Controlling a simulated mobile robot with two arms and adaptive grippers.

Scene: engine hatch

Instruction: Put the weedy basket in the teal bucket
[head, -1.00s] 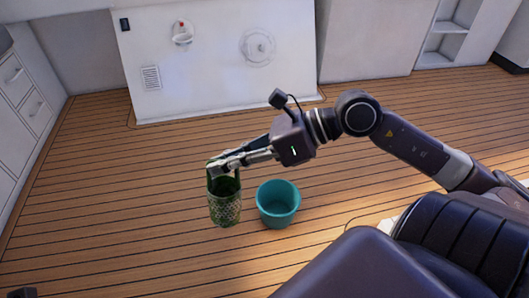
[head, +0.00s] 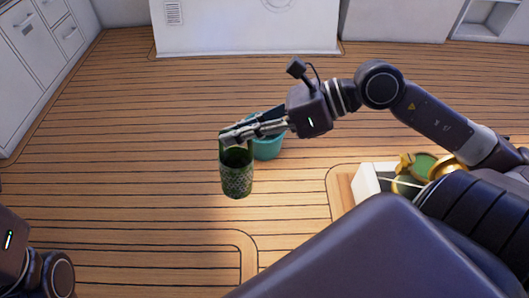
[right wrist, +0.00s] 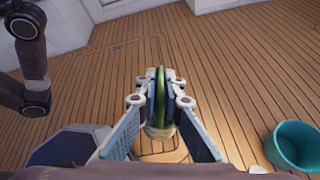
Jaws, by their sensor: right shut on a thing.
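The weedy basket (head: 236,178) is a dark green, lattice-patterned container, upright in the head view. My right gripper (head: 232,137) is shut on its top edge. In the right wrist view a green strip of the basket (right wrist: 161,85) stands between the fingers. I cannot tell for sure whether its bottom touches the floor. The teal bucket (head: 268,149) stands on the floor just behind and right of the basket, partly hidden by the gripper and basket. It also shows at the right edge of the right wrist view (right wrist: 296,146), with its opening up. My left gripper's fingers are out of view.
Wooden plank floor (head: 120,130) is clear to the left and in front. A white box (head: 372,184) with gold and green items (head: 425,168) stands at the right, near my arm. White drawers (head: 40,50) stand at the left and a white panel (head: 245,25) at the back.

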